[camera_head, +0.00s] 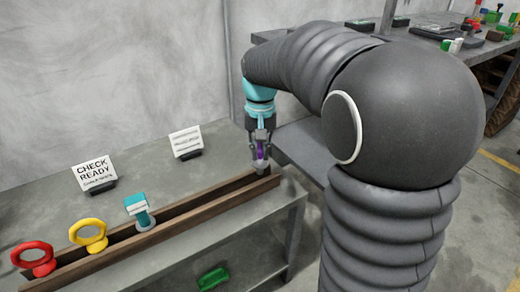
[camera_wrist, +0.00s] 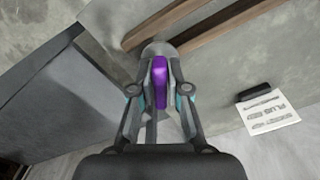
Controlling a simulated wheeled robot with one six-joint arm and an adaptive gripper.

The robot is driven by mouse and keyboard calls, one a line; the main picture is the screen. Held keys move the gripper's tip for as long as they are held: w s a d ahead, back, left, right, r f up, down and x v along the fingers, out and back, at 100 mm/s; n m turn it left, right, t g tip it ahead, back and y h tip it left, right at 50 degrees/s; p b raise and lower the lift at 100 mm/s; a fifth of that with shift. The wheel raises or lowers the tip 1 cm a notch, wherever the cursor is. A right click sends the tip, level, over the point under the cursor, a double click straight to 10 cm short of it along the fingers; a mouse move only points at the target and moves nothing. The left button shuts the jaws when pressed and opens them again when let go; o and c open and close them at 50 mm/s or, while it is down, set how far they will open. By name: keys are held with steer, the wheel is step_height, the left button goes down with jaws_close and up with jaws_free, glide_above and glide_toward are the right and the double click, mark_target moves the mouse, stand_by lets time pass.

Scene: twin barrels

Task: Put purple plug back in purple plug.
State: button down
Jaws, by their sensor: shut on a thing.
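My gripper (camera_head: 260,158) is shut on the purple plug (camera_head: 261,152), just above the right end of a wooden rail rack on the grey bench. In the wrist view the purple plug (camera_wrist: 160,82) stands between my fingers, with a rounded grey piece (camera_wrist: 156,48) at its far end close to the wooden rails (camera_wrist: 215,30). I cannot tell whether the plug touches the rack. The rack (camera_head: 180,222) also holds a red ring plug (camera_head: 34,259), a yellow ring plug (camera_head: 89,235) and a teal plug (camera_head: 139,210) toward its left end.
A "CHECK READY" sign (camera_head: 94,172) and a second sign (camera_head: 186,142) stand behind the rack; a sign also shows in the wrist view (camera_wrist: 268,111). A green object (camera_head: 213,278) lies below the bench. A cluttered table (camera_head: 440,35) is at the back right.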

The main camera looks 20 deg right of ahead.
mark_target(260, 163)
steer(key=shift+f+b, duration=1)
steer(key=shift+f, duration=0.85)
steer(key=c, duration=1.1)
jaws_free()
steer(key=shift+o, duration=0.2)
steer(key=shift+r, duration=0.1)
step_height(260, 163, up, 12)
steer(key=shift+f, duration=0.1)
